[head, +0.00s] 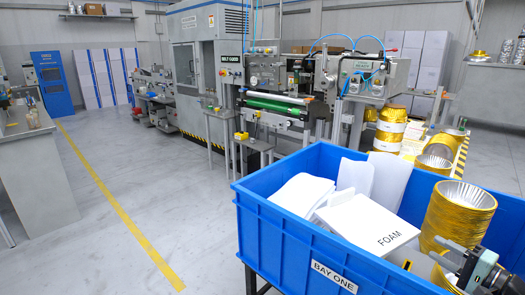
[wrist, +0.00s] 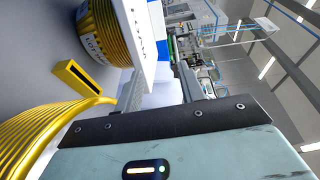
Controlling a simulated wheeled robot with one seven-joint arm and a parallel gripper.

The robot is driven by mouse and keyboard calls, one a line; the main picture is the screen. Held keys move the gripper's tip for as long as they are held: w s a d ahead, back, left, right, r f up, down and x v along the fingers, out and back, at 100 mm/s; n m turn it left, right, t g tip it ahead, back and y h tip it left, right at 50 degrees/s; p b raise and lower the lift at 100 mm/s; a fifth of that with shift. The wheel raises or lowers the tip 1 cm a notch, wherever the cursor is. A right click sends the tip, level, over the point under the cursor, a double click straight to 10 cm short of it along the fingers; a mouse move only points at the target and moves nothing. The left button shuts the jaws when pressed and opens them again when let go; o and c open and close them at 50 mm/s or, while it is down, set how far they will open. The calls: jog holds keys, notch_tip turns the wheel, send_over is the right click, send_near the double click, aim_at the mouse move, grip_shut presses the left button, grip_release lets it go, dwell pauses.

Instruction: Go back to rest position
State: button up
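My gripper (head: 447,257) is inside the right end of a blue bin (head: 305,245) labelled "BAY ONE", low beside a tall stack of gold foil cups (head: 458,212). In the wrist view my gripper (wrist: 160,70) has its two grey fingers apart, with nothing visible held between them. A gold ribbed stack (wrist: 40,140) lies close to the gripper at lower left there. Another gold cup stack (wrist: 98,28) with lettering shows at the top. Whether a finger touches the near stack cannot be told. My arm's rest position is not marked in view.
A white block marked "FOAM" (head: 368,222) and other white pieces (head: 303,193) fill the bin's left and middle. A small yellow-and-black piece (head: 408,265) lies near the gripper. The press machine (head: 275,100) and more gold stacks (head: 390,130) stand beyond. Open floor (head: 150,190) is left.

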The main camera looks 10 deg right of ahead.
jog(key=w+a+r+n+g+h, duration=0.2)
jog(key=w+a+n+g+h, duration=0.25)
jog(key=w+n+g, duration=0.25)
jog(key=s+a+r+n+g+h, duration=0.3)
jog(key=a+r, duration=0.2)
jog(key=a, duration=0.1)
jog(key=s+a+r+n+g, duration=0.3)
jog(key=s+a+r+n, duration=0.1)
jog(key=s+a, duration=0.7)
jog(key=s+a+r+n+g+y+p, duration=0.1)
jog(key=s+a+r+n+g, duration=0.2)
jog(key=s+a+n, duration=0.4)
jog(key=s+a+r, duration=0.1)
jog(key=s+a, duration=0.4)
jog(key=a, duration=0.6)
jog(key=shift+r, duration=0.35)
jog(key=shift+y, duration=0.25)
